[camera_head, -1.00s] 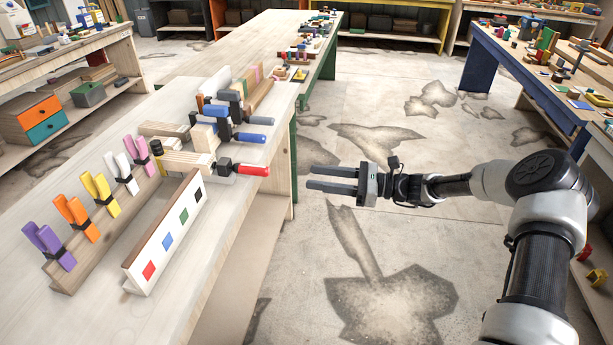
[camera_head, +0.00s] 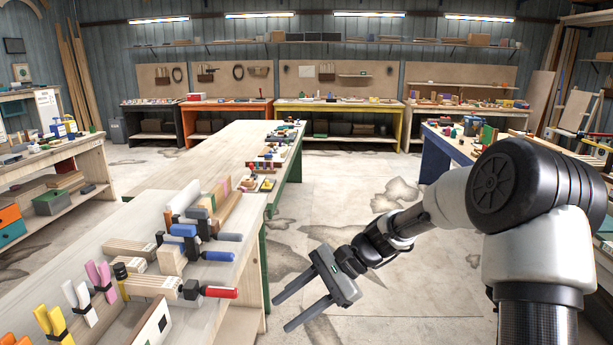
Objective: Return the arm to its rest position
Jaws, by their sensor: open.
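My gripper (camera_head: 284,311) is open and empty. It hangs over the bare floor to the right of the long wooden workbench (camera_head: 225,150), its two fingers pointing down and left. My arm is bent at a large black joint at the right. The nearest things on the bench are a red-handled clamp (camera_head: 208,291) and blue-handled clamps (camera_head: 217,256) around wooden blocks. My gripper is apart from all of them.
A blue bench (camera_head: 436,157) with small parts stands at the right. Coloured benches, such as a yellow one (camera_head: 340,108), line the back wall. Open floor (camera_head: 340,205) lies between the benches.

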